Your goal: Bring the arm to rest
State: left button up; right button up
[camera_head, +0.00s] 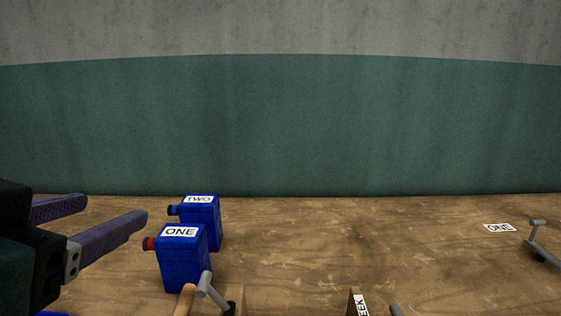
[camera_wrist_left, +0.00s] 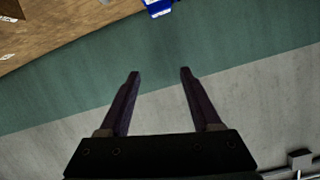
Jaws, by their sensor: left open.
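My left gripper (camera_head: 113,220) comes in from the left in the head view, with two purple fingers spread apart and nothing between them. It is held above the wooden table, to the left of two blue containers, and looks apart from them. In the left wrist view the same gripper (camera_wrist_left: 158,72) shows its two fingers open against the green and grey wall. My right gripper is in neither view.
A blue container labelled ONE (camera_head: 182,262) with a red cap stands in front of another blue container (camera_head: 206,218). Grey lever handles (camera_head: 215,291) and (camera_head: 541,243) stand at the front and right. A ONE label (camera_head: 499,227) lies on the table (camera_head: 400,225), whose middle is clear.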

pick_arm(q)
jog(key=s+a+f+g+p, duration=0.1)
jog(key=s+f+g+p, duration=0.3)
jog(key=s, duration=0.6)
jog(key=s+a+f+g+p, duration=0.1)
jog(key=s+f+g+p, duration=0.1)
jog(key=s+f+g, duration=0.45)
notch_tip(320, 180, up, 37)
jog(key=s+p, duration=0.2)
jog(key=p, duration=3.2)
jog(key=shift+s+n+p, duration=0.15)
jog(key=shift+n+p, duration=0.15)
jog(key=shift+p, duration=0.1)
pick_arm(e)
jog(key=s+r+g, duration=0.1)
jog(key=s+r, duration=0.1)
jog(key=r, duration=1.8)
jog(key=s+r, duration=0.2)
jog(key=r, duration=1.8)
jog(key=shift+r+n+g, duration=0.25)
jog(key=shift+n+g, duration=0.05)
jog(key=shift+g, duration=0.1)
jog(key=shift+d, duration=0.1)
